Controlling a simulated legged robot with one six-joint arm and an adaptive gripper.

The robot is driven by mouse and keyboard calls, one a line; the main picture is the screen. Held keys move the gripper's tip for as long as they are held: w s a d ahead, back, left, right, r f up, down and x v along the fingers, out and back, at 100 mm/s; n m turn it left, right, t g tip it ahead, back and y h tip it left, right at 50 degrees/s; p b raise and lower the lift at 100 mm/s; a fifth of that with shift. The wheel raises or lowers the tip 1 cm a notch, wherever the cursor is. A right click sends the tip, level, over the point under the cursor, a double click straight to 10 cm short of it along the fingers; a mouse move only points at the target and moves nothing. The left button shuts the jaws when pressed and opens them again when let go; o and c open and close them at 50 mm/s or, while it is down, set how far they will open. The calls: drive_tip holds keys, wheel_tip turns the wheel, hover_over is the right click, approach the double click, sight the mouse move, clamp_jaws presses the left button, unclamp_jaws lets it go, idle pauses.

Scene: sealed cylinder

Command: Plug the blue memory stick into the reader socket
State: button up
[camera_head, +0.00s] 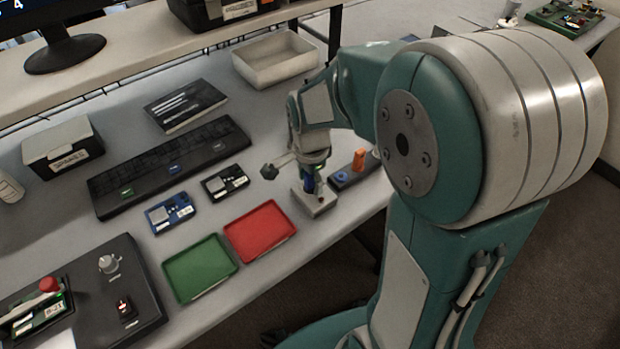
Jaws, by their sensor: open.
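A small blue piece, which looks like the blue memory stick (309,184), stands upright at the top of a pale block that looks like the reader socket (314,205). I cannot tell how deep it sits in the block. My gripper (293,178) is right above and around this spot, with its jaws open. One dark fingertip is spread out to the left, clear of the stick. The other finger is partly hidden near the block, and I cannot tell whether it touches the stick.
A dark box with a blue button and orange part (358,162) stands just right of the block. Red (260,232) and green (199,268) trays lie front left. Two small boards, a long black rack (170,168) and a white bin (276,60) lie left and behind.

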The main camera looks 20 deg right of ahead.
wheel_tip(320, 180, up, 12)
drive_tip(key=shift+f, duration=0.1)
idle(0.4)
idle(0.3)
drive_tip(key=s+r+n+t, duration=0.3)
drive_tip(key=s+n+t, duration=0.2)
drive_tip(key=s+n, duration=0.9)
drive_tip(key=shift+t, duration=0.3)
idle(1.1)
